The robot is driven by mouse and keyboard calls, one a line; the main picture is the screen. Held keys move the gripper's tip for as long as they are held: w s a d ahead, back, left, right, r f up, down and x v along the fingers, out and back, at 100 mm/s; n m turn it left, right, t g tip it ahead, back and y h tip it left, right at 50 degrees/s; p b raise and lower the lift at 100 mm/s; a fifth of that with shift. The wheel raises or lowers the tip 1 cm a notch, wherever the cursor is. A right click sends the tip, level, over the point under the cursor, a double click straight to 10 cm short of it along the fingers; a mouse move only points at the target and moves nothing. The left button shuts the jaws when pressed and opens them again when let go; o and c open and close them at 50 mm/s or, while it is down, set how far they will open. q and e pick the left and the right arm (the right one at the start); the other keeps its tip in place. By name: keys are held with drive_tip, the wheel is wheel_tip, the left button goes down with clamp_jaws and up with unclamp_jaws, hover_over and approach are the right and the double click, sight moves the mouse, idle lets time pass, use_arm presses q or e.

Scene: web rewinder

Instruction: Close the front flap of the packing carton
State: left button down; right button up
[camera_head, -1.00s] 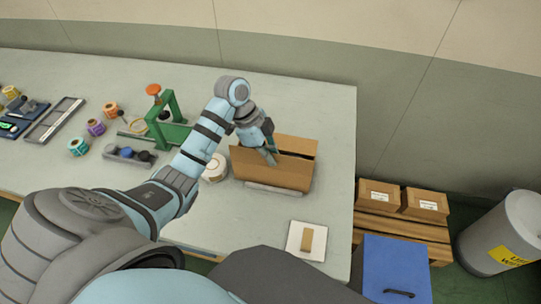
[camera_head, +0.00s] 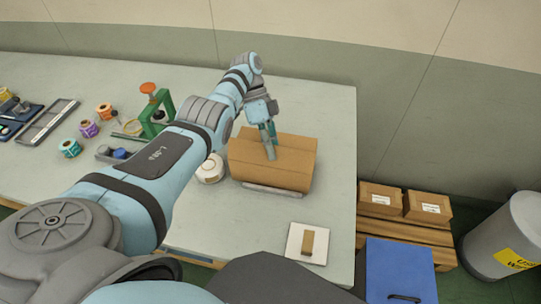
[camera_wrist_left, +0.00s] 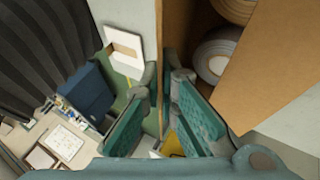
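The brown packing carton (camera_head: 262,173) stands near the bench's right end. Brown panels cover most of its top in the head view; I cannot clearly tell where the front flap ends. My left gripper (camera_head: 270,154) points down at the carton's top, its fingertips against or just above the cardboard. In the left wrist view its two fingers are apart, with a narrow cardboard edge (camera_wrist_left: 164,60) showing between them. A wide brown panel (camera_wrist_left: 275,70) is at the right there, and white rolls (camera_wrist_left: 216,62) show in the gap inside the carton. My right gripper is not in view.
A white tape roll (camera_head: 210,168) stands left of the carton. A green stand (camera_head: 160,112) is further left. A white plate with a brown piece (camera_head: 307,243) lies at the front right. A blue-lidded box (camera_head: 400,265) stands beyond the bench's right edge.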

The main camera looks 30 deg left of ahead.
use_arm(q)
drive_tip(key=c, duration=2.3)
unclamp_jaws()
drive_tip(key=o, duration=0.5)
